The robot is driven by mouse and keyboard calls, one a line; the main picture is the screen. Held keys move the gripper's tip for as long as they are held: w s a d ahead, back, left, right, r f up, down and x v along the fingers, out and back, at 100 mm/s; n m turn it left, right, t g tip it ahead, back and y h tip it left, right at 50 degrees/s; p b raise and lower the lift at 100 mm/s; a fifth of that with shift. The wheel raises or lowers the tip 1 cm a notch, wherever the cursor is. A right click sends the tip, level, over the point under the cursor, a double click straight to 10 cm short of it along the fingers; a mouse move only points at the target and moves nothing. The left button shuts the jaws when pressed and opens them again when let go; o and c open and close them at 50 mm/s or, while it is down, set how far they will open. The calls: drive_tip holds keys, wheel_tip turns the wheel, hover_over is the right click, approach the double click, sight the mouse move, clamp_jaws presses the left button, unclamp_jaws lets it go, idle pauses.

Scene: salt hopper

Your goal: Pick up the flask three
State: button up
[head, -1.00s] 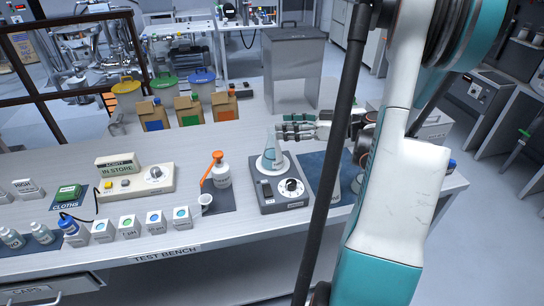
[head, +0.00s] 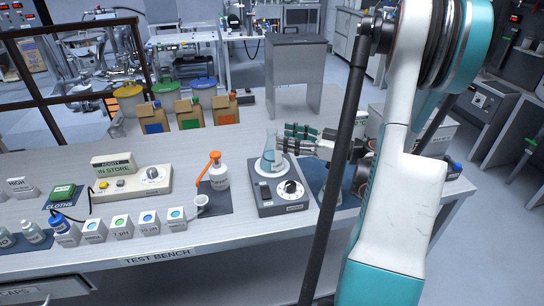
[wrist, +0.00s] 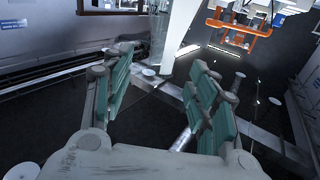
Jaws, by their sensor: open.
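A conical flask (head: 268,158) with blue liquid stands upright on the white plate of a grey stirrer (head: 283,196) on the test bench. No number is readable on it. My gripper (head: 292,140) is just right of the flask, at about the height of its neck and upper body, with its green-padded fingers pointing left. The wrist view shows the fingers (wrist: 162,95) spread apart, with nothing clearly held between them. I cannot tell whether the flask lies in the gap. Something else stands on the dark mat (head: 318,172) to the right, mostly hidden by my arm.
A grey box-like hopper (head: 296,70) rises behind. Several labelled bags (head: 188,112) stand at the back edge.

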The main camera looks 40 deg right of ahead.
sight(272, 133)
drive_tip(key=shift+b+x, duration=0.85)
drive_tip(key=shift+x, duration=1.9)
drive_tip(key=shift+s+r, duration=0.1)
drive_tip(key=shift+c, duration=0.5)
clamp_jaws()
